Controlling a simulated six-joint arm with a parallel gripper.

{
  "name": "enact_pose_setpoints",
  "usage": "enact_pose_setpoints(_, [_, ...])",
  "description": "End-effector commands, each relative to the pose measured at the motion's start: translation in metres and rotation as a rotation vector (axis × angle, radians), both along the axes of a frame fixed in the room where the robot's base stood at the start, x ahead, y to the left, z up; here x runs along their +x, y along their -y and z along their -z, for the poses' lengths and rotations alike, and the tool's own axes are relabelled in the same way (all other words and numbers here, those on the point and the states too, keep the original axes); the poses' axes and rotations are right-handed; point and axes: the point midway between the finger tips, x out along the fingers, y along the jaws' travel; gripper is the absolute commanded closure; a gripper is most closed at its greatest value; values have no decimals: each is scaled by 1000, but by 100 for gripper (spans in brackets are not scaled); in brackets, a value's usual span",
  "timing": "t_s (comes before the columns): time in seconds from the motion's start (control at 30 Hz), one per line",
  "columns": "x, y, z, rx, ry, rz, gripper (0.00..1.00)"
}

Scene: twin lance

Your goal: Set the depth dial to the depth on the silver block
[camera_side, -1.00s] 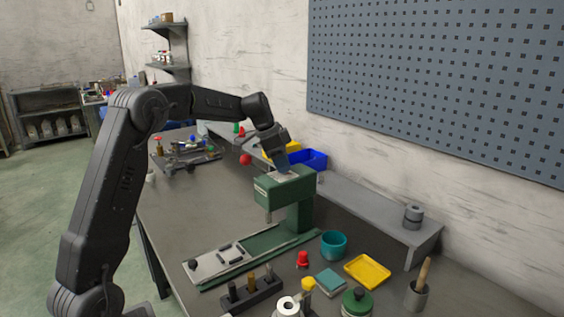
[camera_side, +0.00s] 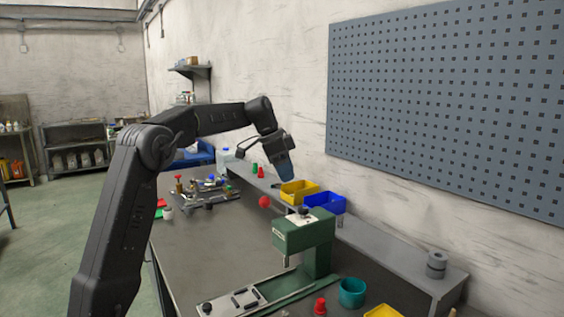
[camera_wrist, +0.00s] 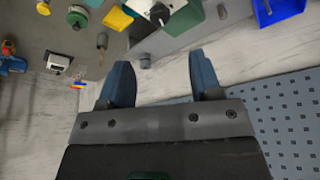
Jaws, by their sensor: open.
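The green machine (camera_side: 303,235) stands on the bench in the side view, its head over a grey bed (camera_side: 235,300). On its head is a pale plate with a small dark knob (camera_side: 304,211), which seems to be the depth dial. The knob also shows at the top of the wrist view (camera_wrist: 160,14). My gripper (camera_side: 285,174) is above and behind the machine head, apart from it, pointing down. In the wrist view its two blue fingers (camera_wrist: 160,60) are spread with nothing between them. I cannot pick out a silver block with a readable depth.
A grey shelf (camera_side: 385,245) runs along the wall, with yellow (camera_side: 298,193) and blue (camera_side: 325,203) bins and stacked grey cylinders (camera_side: 436,264). A teal cup (camera_side: 352,292) and red piece (camera_side: 320,306) stand near the machine.

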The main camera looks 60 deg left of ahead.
Motion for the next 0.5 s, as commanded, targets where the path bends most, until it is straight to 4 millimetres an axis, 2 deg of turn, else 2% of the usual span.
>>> enact_pose_setpoints(0.1, [-5,-4,-16,0,0,-1,42])
enact_pose_setpoints(0.2, [-8,-5,-23,0,0,-1,42])
enact_pose_setpoints(0.5, [-9,-6,-27,-1,-1,-1,42])
